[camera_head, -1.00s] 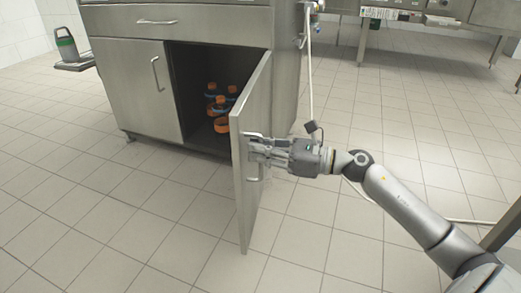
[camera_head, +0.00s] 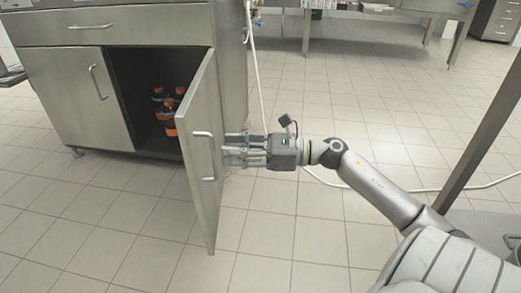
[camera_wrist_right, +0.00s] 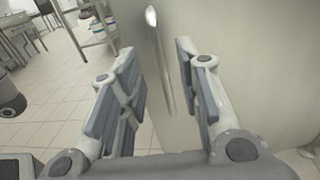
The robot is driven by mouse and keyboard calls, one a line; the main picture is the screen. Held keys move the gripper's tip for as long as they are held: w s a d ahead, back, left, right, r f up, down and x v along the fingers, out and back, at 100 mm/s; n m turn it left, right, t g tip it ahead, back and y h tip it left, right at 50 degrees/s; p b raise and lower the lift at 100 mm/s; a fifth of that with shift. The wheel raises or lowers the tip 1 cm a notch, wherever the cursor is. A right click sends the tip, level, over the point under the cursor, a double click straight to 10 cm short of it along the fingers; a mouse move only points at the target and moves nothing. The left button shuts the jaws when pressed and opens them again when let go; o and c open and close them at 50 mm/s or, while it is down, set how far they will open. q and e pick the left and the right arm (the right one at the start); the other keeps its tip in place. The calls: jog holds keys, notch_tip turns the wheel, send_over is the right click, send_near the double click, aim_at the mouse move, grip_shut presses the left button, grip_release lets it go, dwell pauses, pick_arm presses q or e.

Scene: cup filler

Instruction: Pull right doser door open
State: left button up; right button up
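The right doser door (camera_head: 204,150) stands wide open, swung out from the steel cabinet. Its bar handle (camera_head: 204,152) is on the face toward my right gripper, and the handle also shows in the right wrist view (camera_wrist_right: 159,60). My right gripper (camera_head: 226,150) is beside the door near the handle. In the right wrist view its fingers (camera_wrist_right: 158,85) are spread apart, with the handle ahead between them and nothing gripped. Whether a fingertip touches the door I cannot tell. My left gripper is not in view.
Several orange-capped bottles (camera_head: 168,108) stand inside the open compartment. The left door (camera_head: 85,95) is closed, with a drawer (camera_head: 100,27) above it. A white cable (camera_head: 262,75) hangs by the cabinet. Tiled floor (camera_head: 130,225) in front is clear.

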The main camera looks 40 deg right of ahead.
jog(key=v, duration=0.6)
jog(key=shift+s+d, duration=0.15)
jog(key=shift+d, duration=0.05)
